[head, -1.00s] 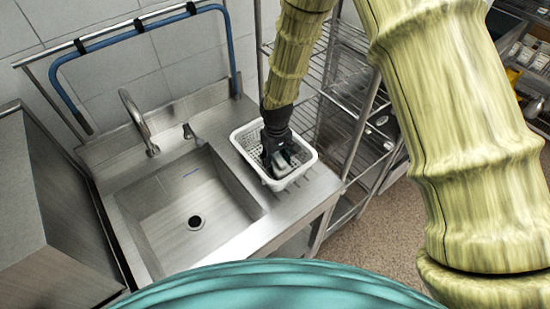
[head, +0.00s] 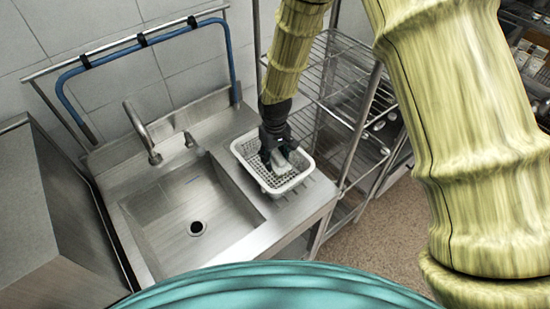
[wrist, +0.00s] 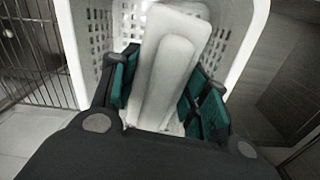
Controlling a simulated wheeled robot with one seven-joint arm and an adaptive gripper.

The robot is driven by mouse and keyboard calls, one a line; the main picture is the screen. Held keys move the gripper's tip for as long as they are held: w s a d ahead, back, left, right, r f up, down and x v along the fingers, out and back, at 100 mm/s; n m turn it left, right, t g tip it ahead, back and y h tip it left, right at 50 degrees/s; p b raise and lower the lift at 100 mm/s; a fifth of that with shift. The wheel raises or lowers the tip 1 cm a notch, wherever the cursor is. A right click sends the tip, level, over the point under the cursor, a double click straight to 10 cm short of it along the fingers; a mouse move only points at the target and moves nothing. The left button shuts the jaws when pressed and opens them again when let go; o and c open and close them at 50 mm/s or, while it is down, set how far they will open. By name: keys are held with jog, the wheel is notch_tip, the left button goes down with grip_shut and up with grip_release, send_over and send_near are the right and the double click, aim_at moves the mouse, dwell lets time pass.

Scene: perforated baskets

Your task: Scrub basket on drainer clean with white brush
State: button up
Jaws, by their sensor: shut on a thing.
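The white perforated basket (head: 297,184) stands on the ridged drainer (head: 318,196) to the right of the sink bowl. It also shows in the wrist view (wrist: 249,42). My gripper (head: 274,157) points down inside the basket's opening, over its perforated floor. Its green-padded fingers (wrist: 160,92) are shut on the white brush (wrist: 165,60), which lies between them. The brush (head: 283,163) also shows small and pale in the head view. Its underside and any bristles are hidden, so I cannot tell whether it touches the basket.
The empty steel sink bowl (head: 170,215) lies left of the basket, with a tap (head: 141,130) behind it. A wire shelf rack (head: 345,100) stands close on the right. A blue hose (head: 66,98) hangs on a wall rail. A steel cabinet (head: 50,225) is at the left.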

jog(key=shift+r+p, duration=2.05)
jog(key=shift+r, duration=1.45)
